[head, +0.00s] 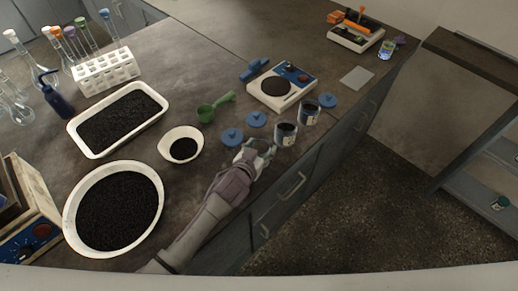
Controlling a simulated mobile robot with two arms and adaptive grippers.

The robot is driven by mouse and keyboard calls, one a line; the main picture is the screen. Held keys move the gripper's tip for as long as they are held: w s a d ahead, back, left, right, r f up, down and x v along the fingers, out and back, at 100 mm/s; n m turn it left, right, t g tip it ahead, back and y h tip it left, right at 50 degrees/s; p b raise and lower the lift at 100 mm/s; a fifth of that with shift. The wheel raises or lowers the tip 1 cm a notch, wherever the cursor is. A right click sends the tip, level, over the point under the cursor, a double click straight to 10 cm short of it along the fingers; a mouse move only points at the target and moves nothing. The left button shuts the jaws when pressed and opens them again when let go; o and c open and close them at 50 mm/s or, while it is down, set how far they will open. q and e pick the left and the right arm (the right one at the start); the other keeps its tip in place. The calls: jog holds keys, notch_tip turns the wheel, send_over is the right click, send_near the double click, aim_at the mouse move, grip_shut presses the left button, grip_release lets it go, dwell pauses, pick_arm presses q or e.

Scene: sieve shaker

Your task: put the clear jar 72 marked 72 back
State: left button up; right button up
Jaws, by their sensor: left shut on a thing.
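Two clear jars with dark contents and pale labels stand close together near the front edge of the bench, the nearer jar (285,134) and the farther jar (310,113). The numbers on their labels are too small to read, so I cannot tell which is marked 72. My left gripper (269,148) is at the left side of the nearer jar, low by the bench top, and is shut on it. Its fingers partly overlap the jar's lower side. My right gripper is not in view.
Blue lids (256,119) lie around the jars. A balance (282,86), a green scoop (214,105) and a small bowl (181,144) are nearby. Large containers of black grains (70,208) fill the left. A small jar (500,203) stands on the right-hand shelf.

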pick_arm(q)
jog(key=shift+r, duration=0.1)
jog(key=shift+s, duration=0.2)
jog(key=shift+d+f, duration=0.1)
jog(key=shift+f, duration=0.1)
jog(key=o, duration=1.3)
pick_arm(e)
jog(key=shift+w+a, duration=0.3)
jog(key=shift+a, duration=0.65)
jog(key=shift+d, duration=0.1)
pick_arm(q)
jog(key=shift+r, duration=0.35)
jog(key=v, duration=1.1)
jog(key=shift+s, duration=0.2)
jog(key=shift+s+r, duration=0.15)
jog(key=shift+s, duration=0.1)
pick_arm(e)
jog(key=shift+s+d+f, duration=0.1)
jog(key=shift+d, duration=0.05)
